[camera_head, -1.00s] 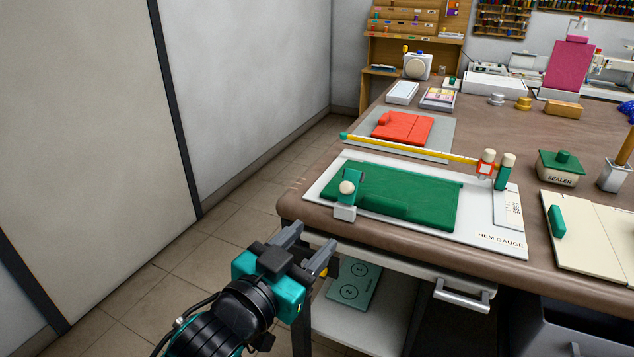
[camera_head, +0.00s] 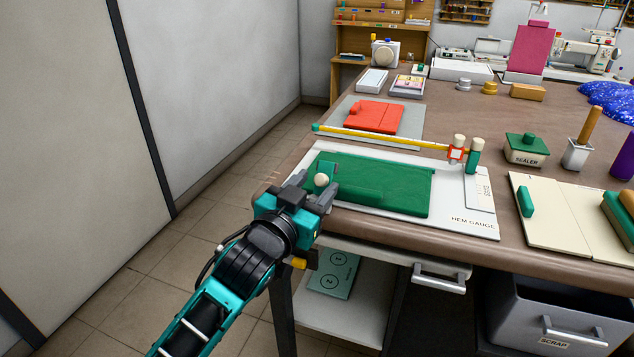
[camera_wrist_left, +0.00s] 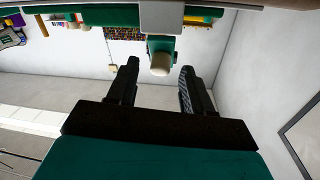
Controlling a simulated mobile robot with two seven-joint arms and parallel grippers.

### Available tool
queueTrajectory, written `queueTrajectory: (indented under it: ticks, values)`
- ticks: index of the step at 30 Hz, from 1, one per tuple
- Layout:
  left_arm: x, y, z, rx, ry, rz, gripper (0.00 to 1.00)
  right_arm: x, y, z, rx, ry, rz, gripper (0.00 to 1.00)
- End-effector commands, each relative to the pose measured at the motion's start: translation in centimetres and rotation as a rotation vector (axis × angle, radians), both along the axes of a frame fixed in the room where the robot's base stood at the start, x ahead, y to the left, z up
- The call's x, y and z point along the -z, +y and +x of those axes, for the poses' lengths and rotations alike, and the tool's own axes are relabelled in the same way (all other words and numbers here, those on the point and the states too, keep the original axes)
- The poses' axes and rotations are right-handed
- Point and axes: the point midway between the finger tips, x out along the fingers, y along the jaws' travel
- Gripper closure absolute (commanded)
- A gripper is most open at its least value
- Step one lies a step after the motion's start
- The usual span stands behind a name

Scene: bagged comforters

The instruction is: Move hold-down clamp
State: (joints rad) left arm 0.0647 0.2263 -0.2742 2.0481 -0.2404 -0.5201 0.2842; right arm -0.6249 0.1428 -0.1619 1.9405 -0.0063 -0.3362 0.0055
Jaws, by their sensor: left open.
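The hold-down clamp (camera_head: 322,179), green with a cream round knob, stands at the near left corner of the hem gauge board (camera_head: 470,222). It is by the left end of the green folded cloth (camera_head: 385,186). My left gripper (camera_head: 312,190) is open at the clamp, with its fingers on either side of the knob in the head view. In the left wrist view the knob (camera_wrist_left: 160,64) shows ahead of and between the open fingertips (camera_wrist_left: 158,75). Contact with the clamp cannot be told. The clamp's base is hidden behind the gripper. My right gripper is not in view.
A yellow bar (camera_head: 385,138) with cream-topped posts crosses behind the cloth. A red cloth (camera_head: 374,116) lies on a grey board farther back. The sealer (camera_head: 526,148) and a cream board (camera_head: 540,225) are to the right. The table edge and drawer handle (camera_head: 438,279) are below.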

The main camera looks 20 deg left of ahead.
Motion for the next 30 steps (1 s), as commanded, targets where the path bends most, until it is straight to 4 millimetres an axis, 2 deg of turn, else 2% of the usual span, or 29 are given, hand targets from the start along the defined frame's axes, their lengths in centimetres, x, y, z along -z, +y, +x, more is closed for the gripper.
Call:
queueTrajectory:
  ticks: [6, 14, 30]
  values:
    - [0.0, -0.2, 1.5, 0.000, 0.000, -0.001, 0.49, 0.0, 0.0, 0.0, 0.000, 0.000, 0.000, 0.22]
    - [0.0, -0.2, 1.6, 0.000, 0.001, -0.001, 0.49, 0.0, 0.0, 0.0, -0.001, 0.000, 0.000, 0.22]
    - [0.0, -0.2, 1.6, 0.000, 0.000, 0.000, 0.97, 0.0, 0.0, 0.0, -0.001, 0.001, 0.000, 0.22]
